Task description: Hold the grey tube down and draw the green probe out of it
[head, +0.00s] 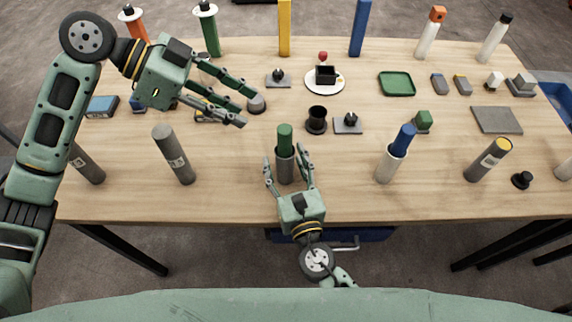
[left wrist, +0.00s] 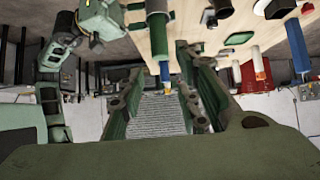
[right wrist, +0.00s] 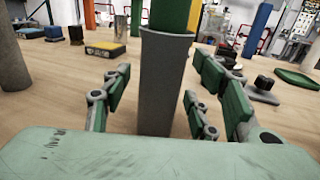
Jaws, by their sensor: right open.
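The grey tube (head: 285,170) stands upright near the front middle of the table, with the green probe (head: 285,138) sticking out of its top. In the right wrist view the tube (right wrist: 163,90) stands between my fingers, with the probe (right wrist: 167,14) above it. My right gripper (head: 286,156) is open, with one finger on either side of the tube; visible gaps separate the fingers from it in the wrist view. My left gripper (head: 252,108) is open and empty, above the table, behind and to the left of the probe. Its fingers also show in the left wrist view (left wrist: 165,85).
Other grey tubes stand left (head: 175,156) and right (head: 488,160). A white tube with a blue probe (head: 396,155) stands right of the middle. A black cup (head: 316,120), a white plate (head: 312,84) and small blocks lie behind. Bare wood lies along the front edge.

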